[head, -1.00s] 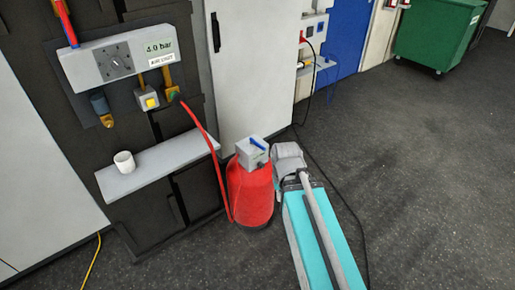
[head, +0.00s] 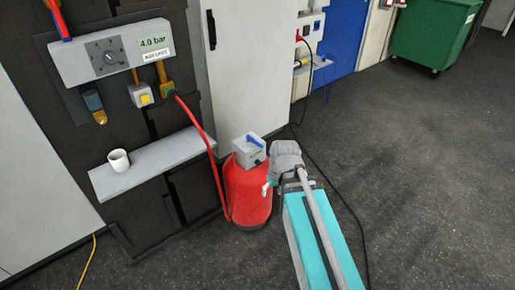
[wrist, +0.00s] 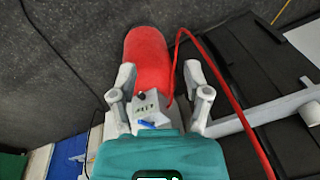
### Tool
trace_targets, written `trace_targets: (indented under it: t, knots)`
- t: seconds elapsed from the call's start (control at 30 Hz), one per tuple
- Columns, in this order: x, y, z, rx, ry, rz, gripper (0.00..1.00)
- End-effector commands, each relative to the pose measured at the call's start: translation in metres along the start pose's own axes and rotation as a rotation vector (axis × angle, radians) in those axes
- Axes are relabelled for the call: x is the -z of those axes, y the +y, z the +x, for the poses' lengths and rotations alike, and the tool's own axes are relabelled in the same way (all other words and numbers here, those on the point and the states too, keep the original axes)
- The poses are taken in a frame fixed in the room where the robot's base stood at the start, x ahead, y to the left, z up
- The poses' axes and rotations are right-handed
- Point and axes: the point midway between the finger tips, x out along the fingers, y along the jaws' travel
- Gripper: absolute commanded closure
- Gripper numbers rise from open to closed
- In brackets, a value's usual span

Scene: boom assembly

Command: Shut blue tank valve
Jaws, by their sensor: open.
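A red tank (head: 247,195) stands on the floor, with a grey valve block (head: 249,151) on top. A blue lever (head: 254,141) lies on the block's top face. In the wrist view the tank (wrist: 148,60), block (wrist: 146,108) and lever (wrist: 146,125) show ahead of my palm. My gripper (wrist: 159,72) is open and empty, its two fingers apart on either side of the block in that view. In the head view my gripper (head: 268,186) is just right of the tank; one pale fingertip shows near the tank's side. Whether it touches is unclear.
A red hose (head: 205,135) runs from the wall panel (head: 108,52) down beside the tank. A white cup (head: 118,160) stands on the shelf (head: 160,160) at left. A dark cable lies on the floor behind my arm. Open floor is at right.

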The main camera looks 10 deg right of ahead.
Motion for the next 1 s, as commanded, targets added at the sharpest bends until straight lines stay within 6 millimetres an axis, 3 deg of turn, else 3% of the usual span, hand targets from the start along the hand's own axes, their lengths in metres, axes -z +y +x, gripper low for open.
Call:
trace_targets:
  t: [0.03,0.1,0.4,0.77,1.0]
  knots:
    - [0.009,0.001,0.017,0.028,0.022,-0.019,0.38]
    - [0.02,-0.001,0.029,0.074,0.059,-0.049,0.38]
    - [0.07,-0.006,0.07,0.244,0.246,-0.172,0.38]
    - [0.13,0.001,0.106,0.388,0.512,-0.276,0.38]
    - [0.168,0.015,0.122,0.442,0.705,-0.315,0.38]
